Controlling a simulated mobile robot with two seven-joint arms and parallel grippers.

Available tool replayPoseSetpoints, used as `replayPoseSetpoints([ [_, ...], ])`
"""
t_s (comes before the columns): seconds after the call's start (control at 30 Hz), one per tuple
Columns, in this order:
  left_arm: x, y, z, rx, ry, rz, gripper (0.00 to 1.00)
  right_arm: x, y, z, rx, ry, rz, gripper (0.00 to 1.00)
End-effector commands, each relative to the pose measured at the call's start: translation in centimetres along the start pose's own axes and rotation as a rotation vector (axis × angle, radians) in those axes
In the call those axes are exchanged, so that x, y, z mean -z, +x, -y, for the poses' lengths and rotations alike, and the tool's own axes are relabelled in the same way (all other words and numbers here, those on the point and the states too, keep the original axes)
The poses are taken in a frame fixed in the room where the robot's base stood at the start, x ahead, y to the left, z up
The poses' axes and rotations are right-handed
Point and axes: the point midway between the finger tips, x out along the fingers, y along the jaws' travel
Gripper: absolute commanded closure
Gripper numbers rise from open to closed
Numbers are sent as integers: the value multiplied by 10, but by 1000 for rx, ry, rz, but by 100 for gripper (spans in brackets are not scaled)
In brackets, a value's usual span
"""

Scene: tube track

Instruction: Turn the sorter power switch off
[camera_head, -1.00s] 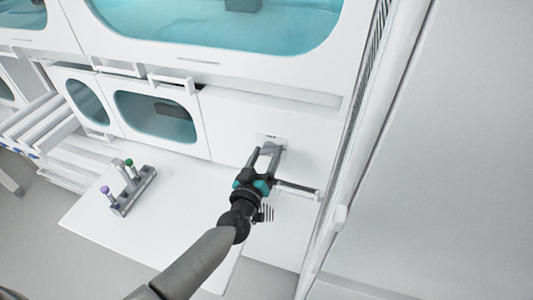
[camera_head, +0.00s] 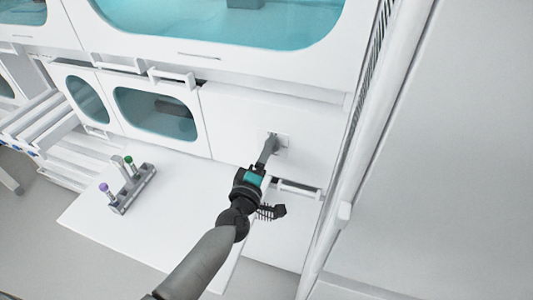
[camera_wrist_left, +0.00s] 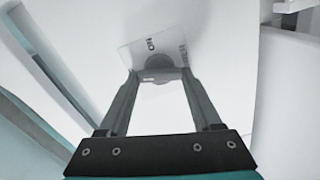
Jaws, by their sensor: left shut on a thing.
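The sorter power switch (camera_wrist_left: 158,64) is a round grey knob on a small plate (camera_wrist_left: 145,48) set in the white machine front. The plate has an ON mark and a second mark, too blurred to read surely. In the head view the plate (camera_head: 284,141) shows right of the windowed doors. My left gripper (camera_head: 271,140) reaches up to it, its fingers lined up edge-on. In the left wrist view the two fingers (camera_wrist_left: 160,76) are shut on the knob, one on each side. The knob's exact pointing is partly hidden. My right gripper is not in view.
A white handle bar (camera_head: 299,189) sticks out just right of my left wrist. A grey rack (camera_head: 133,190) with a few capped tubes stands on the white table (camera_head: 90,222) at the left. A tall white panel (camera_head: 440,160) stands at the right.

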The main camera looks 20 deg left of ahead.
Motion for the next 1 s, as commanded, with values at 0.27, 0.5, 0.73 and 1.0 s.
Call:
replayPoseSetpoints([
  [0.27,-1,0,2,2,-171,0,90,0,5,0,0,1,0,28],
  [0.5,-1,0,2,2,-244,1,90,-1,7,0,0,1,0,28],
  [0.73,-1,0,2,2,-264,2,90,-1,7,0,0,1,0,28],
  [1.0,-1,0,2,2,-266,2,90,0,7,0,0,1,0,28],
])
